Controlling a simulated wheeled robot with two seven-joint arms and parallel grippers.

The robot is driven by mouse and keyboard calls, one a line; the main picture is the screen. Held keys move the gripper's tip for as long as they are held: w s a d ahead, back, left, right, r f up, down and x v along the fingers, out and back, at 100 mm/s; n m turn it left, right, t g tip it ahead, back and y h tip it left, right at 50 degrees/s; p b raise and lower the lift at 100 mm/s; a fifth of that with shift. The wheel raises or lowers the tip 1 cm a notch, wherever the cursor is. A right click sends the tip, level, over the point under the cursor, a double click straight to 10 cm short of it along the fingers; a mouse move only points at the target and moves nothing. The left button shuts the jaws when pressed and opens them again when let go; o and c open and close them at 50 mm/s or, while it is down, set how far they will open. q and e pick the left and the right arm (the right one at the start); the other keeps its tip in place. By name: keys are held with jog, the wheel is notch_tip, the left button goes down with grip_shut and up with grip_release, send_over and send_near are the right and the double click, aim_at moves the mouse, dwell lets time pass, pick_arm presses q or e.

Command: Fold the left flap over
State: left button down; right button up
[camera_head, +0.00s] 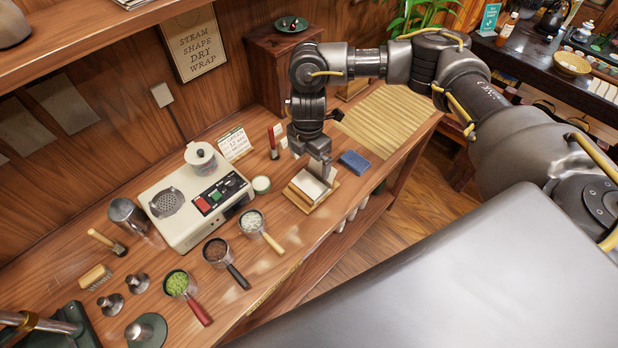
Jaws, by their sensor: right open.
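A wrapping sheet with a white face (309,185) lies on a small wooden board (301,204) near the middle of the bench. Its separate flaps are too small to tell apart, and part of it is hidden behind my right gripper. My right gripper (325,178) points down over the far right part of the sheet, with its jaws open. I cannot tell whether its fingertips touch the paper. No tea cake can be made out on the board. My left gripper is not in view.
A blue block (355,162) lies right of the board and a slatted bamboo mat (392,118) behind it. The bench's front edge is close.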

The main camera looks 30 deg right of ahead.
aim_at(309, 183)
notch_tip(309, 183, down, 10)
jog(key=shift+r+b, duration=0.15)
jog(key=shift+b, duration=0.15)
jog(key=c, duration=0.7)
jog(key=shift+d+f+y+b, duration=0.15)
jog(key=shift+f+y+b, duration=0.15)
jog(key=shift+b, duration=0.1)
jog(key=shift+w+d+g+y+b, duration=0.15)
jog(key=shift+g+y+b, duration=0.15)
jog(key=shift+y+b, duration=0.25)
